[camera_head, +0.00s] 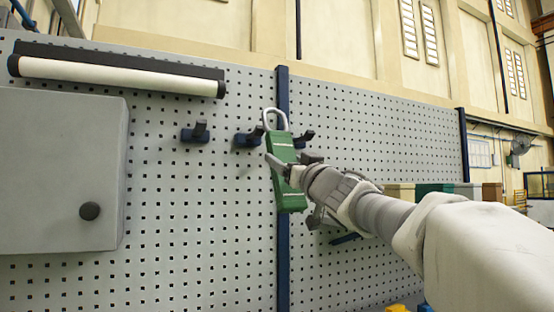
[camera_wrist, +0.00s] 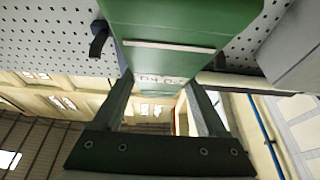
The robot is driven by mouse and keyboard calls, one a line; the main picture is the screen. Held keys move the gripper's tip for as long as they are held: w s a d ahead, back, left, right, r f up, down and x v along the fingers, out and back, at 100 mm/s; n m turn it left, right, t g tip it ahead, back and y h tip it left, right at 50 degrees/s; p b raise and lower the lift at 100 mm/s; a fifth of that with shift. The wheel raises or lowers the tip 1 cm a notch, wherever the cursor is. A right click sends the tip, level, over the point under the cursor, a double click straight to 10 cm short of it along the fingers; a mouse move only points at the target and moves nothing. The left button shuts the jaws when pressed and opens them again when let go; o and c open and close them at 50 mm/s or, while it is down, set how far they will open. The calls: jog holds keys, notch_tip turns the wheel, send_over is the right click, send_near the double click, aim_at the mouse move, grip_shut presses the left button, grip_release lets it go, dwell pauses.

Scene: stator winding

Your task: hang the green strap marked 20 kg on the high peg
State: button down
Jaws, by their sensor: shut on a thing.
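The green strap (camera_head: 287,180) hangs nearly upright in front of the pegboard, with a metal loop (camera_head: 274,118) at its top. My gripper (camera_head: 296,174) is shut on it from the right. In the wrist view the strap (camera_wrist: 190,22) fills the top middle between my fingers (camera_wrist: 162,92); its small marking is too blurred to read.
A grey cabinet (camera_head: 60,170) and a long white lamp (camera_head: 115,74) are on the board at left. A blue post (camera_head: 283,250) runs behind the strap. A lower blue holder (camera_head: 345,239) shows under my arm. The board's lower middle is bare.

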jog(key=w+a+f+p, duration=0.1)
jog(key=w+a, duration=0.2)
jog(key=w, duration=0.4)
jog(key=w+a+f, duration=0.1)
jog(key=w+a, duration=0.2)
jog(key=w, duration=0.4)
jog(key=shift+f+p, duration=0.25)
jog(key=shift+p, duration=0.15)
dwell(1.2)
dwell(0.6)
